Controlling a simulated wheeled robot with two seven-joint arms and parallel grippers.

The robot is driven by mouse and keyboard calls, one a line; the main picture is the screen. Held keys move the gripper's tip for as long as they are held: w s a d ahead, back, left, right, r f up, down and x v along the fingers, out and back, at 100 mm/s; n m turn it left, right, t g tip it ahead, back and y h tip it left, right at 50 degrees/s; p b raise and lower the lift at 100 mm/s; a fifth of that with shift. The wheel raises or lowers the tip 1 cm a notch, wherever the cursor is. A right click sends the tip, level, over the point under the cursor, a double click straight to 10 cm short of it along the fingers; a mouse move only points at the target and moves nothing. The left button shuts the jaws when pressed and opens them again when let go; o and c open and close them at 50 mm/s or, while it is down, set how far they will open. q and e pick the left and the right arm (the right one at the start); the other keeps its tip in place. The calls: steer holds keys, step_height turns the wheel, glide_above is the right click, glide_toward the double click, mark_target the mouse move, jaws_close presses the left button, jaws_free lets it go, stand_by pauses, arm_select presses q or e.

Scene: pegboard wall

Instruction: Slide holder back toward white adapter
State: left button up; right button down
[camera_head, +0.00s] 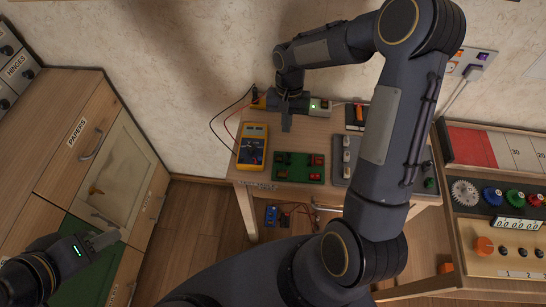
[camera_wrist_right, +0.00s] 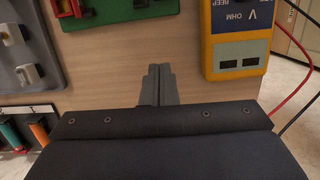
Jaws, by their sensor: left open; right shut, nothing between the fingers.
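A dark holder with orange and teal cylinders (camera_head: 355,116) lies at the back of the wooden table, partly behind my right arm. It also shows at the lower left of the right wrist view (camera_wrist_right: 22,130). A pale adapter (camera_head: 473,72) is plugged into the wall socket at the upper right, with a cable hanging from it. My right gripper (camera_head: 287,126) is shut and empty above the table, left of the holder and apart from it. Its closed fingers show in the wrist view (camera_wrist_right: 158,84). My left gripper (camera_head: 104,240) is open and empty at the lower left, by the cabinet.
A yellow multimeter (camera_head: 252,147) with red and black leads lies at the table's left. A green board (camera_head: 298,167) lies beside it. A grey panel (camera_head: 342,170) is partly behind my right arm. A second bench with coloured knobs (camera_head: 500,244) stands at the right.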

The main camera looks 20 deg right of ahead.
steer(key=p, duration=0.2)
glide_toward(282, 171)
steer(key=f, duration=0.5)
steer(key=shift+s+a+f, duration=0.1)
steer(key=shift+s+a, duration=0.25)
steer(key=shift+s, duration=0.05)
steer(key=shift+s+f+p, duration=0.15)
steer(key=shift+f+p, duration=0.2)
steer(key=shift+p, duration=0.05)
steer(key=shift+f+b, duration=0.6)
steer(key=shift+b, duration=0.05)
arm_select(q)
steer(key=shift+s+r, duration=0.1)
steer(key=shift+r, duration=0.7)
